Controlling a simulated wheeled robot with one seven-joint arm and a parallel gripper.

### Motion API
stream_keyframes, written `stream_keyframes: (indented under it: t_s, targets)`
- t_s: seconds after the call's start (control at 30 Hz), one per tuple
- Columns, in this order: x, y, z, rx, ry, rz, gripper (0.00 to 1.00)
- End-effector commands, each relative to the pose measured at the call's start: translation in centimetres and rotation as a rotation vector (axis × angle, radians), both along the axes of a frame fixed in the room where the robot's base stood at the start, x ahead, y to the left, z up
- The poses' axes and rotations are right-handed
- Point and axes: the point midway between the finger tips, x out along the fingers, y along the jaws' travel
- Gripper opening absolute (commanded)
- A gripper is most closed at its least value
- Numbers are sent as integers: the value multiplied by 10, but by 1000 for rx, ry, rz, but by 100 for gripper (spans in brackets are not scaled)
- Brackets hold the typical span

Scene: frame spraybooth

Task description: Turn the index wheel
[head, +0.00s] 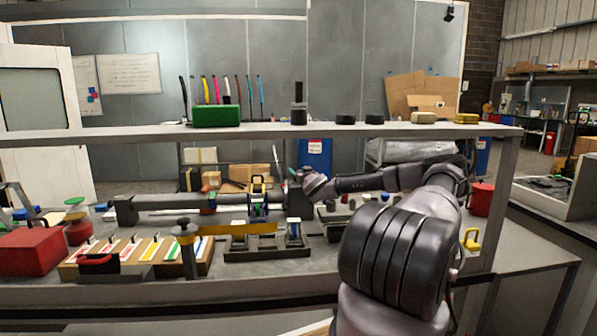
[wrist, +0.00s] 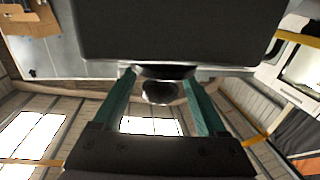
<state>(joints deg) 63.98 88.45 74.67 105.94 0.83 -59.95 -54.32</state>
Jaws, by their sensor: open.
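My gripper (head: 294,174) is just right of and slightly above this part. In the wrist view my gripper (wrist: 160,73) is open, its teal fingers apart. A dark rounded knob (wrist: 159,93) shows between them below a large dark block (wrist: 180,30). I cannot tell whether the fingers touch it.
A shelf (head: 270,130) runs across above the table, with a green pen block (head: 216,115) on it. A slotted tray (head: 268,250) and a wooden rack (head: 140,255) with coloured strips lie in front. A red box (head: 28,251) stands left; a red can (head: 482,199) stands right.

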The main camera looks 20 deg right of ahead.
Motion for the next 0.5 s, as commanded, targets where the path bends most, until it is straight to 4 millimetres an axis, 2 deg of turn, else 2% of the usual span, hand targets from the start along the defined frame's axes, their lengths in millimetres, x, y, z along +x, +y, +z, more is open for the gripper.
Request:
stream_keyframes:
  t_s: [0.2, 0.47, 0.5]
  targets:
    - [18, -2, 0, -1, -1, 0, 75]
    - [20, -2, 0, -1, -1, 1, 75]
    - [20, -2, 0, -1, -1, 1, 71]
